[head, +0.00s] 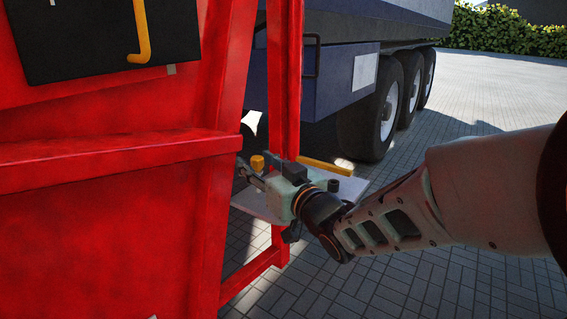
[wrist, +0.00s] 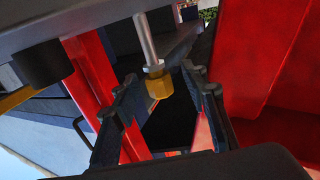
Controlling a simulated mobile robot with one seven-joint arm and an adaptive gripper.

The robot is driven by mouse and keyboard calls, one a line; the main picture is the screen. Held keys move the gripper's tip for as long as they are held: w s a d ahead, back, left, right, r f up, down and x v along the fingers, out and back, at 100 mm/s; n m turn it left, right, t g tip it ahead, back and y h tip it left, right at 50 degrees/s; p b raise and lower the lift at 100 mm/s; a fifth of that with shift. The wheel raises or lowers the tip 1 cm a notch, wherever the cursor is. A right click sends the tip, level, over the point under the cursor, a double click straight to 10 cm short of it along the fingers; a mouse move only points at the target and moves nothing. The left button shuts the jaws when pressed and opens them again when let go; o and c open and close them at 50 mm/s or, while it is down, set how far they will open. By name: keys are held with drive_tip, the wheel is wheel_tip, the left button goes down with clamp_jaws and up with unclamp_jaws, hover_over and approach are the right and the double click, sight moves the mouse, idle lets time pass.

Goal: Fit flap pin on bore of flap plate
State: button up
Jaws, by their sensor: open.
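The flap pin, a silver rod with a yellow faceted head, shows in the wrist view (wrist: 147,38), and its yellow head shows in the head view (head: 258,163). The grey flap plate (head: 262,211) lies beside the red frame; it fills the top of the wrist view (wrist: 105,14). The rod meets the plate there; the bore itself is hidden, so I cannot tell how deep the pin sits. My gripper (head: 249,171) is over the plate. In the wrist view its two fingers (wrist: 158,74) are apart, with the yellow head between or just beyond their tips, with no clear contact.
A black cylinder (wrist: 42,65) and a yellow bar (head: 325,168) are at the plate. A red post (head: 284,80) stands close behind my gripper, and a red wall (head: 100,230) is to its left. A truck (head: 360,70) is behind. Paving (head: 430,285) is open at right.

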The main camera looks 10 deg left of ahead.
drive_tip(key=shift+w+a, duration=0.1)
drive_tip(key=shift+c, duration=0.4)
clamp_jaws()
drive_tip(key=shift+r, duration=0.1)
